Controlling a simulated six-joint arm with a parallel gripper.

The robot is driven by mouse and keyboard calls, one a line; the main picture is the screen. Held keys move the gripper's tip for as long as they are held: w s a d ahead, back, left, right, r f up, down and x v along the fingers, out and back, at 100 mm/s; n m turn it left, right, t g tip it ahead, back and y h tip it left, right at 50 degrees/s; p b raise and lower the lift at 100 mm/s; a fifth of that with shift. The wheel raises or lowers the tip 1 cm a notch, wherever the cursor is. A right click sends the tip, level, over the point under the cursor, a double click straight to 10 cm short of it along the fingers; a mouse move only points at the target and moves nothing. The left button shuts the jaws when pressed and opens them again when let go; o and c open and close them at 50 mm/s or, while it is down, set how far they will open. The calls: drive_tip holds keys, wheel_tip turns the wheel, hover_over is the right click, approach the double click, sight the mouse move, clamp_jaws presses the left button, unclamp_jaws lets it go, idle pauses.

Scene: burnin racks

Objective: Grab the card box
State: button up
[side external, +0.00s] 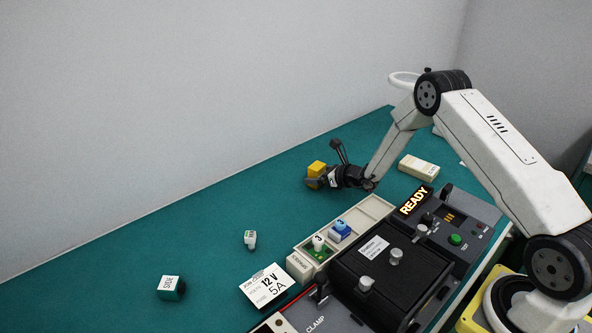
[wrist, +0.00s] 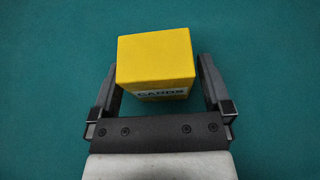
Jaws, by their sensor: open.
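The card box is a small yellow box (wrist: 155,62) with a white label reading CARDS, partly cut off at its lower front in the wrist view. It sits on the green table. In the side external view the yellow box (side external: 317,169) is partly hidden behind my gripper. My gripper (wrist: 160,75) is open, with one finger on each side of the box's near part. A gap of green shows beside the box on the right, and the left finger is close to the box. In the side external view my gripper (side external: 322,180) is low over the table at the box.
A black test unit (side external: 385,270) with a READY sign (side external: 414,201) stands at the front right. A parts tray (side external: 372,212) is beside it. A cream box (side external: 418,168) lies behind. A white card (side external: 266,287) and a teal-and-white cube (side external: 171,287) lie front left.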

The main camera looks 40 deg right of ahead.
drive_tip(key=shift+w+a+f, duration=0.1)
drive_tip(key=shift+w+f, duration=0.05)
drive_tip(key=shift+w, duration=0.2)
idle(0.3)
drive_tip(key=c, duration=1.2)
drive_tip(key=shift+r, duration=0.2)
drive_tip(key=shift+r, duration=0.8)
drive_tip(key=s+a+r, duration=0.2)
drive_tip(key=s+r, duration=0.9)
drive_tip(key=s, duration=0.2)
drive_tip(key=shift+s+a, duration=0.35)
drive_tip(key=shift+s, duration=0.05)
